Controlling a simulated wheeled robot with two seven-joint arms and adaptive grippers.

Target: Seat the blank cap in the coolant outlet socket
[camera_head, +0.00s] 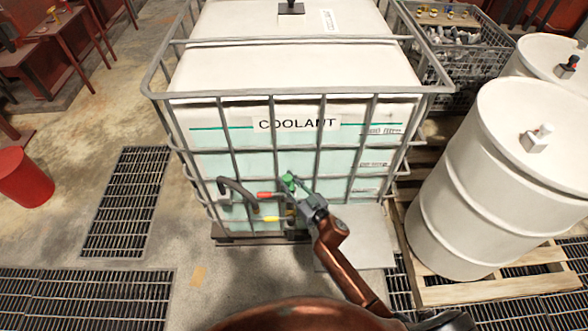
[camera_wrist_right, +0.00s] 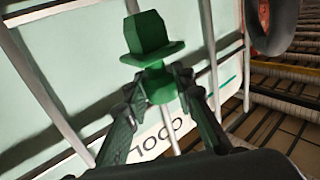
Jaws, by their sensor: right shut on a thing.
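The blank cap (camera_head: 288,181) is green and shows at the front of the coolant tank (camera_head: 222,108), below its COOLANT label. In the right wrist view the cap (camera_wrist_right: 149,38) has a blocky head, a wide flange and a narrower neck. My right gripper (camera_head: 298,190) is shut on it; in the wrist view the fingers (camera_wrist_right: 158,88) pinch the neck from both sides. I cannot make out the outlet socket for certain; the gripper and arm cover part of the tank's lower front. My left gripper is not in view.
A dark hose (camera_head: 236,187), a red handle (camera_head: 265,195) and a yellow handle (camera_head: 271,219) sit left of my gripper. Grey cage bars cross the tank front. A white drum (camera_head: 500,175) stands on a pallet at right. The floor at left is open, with a red bin (camera_head: 24,177).

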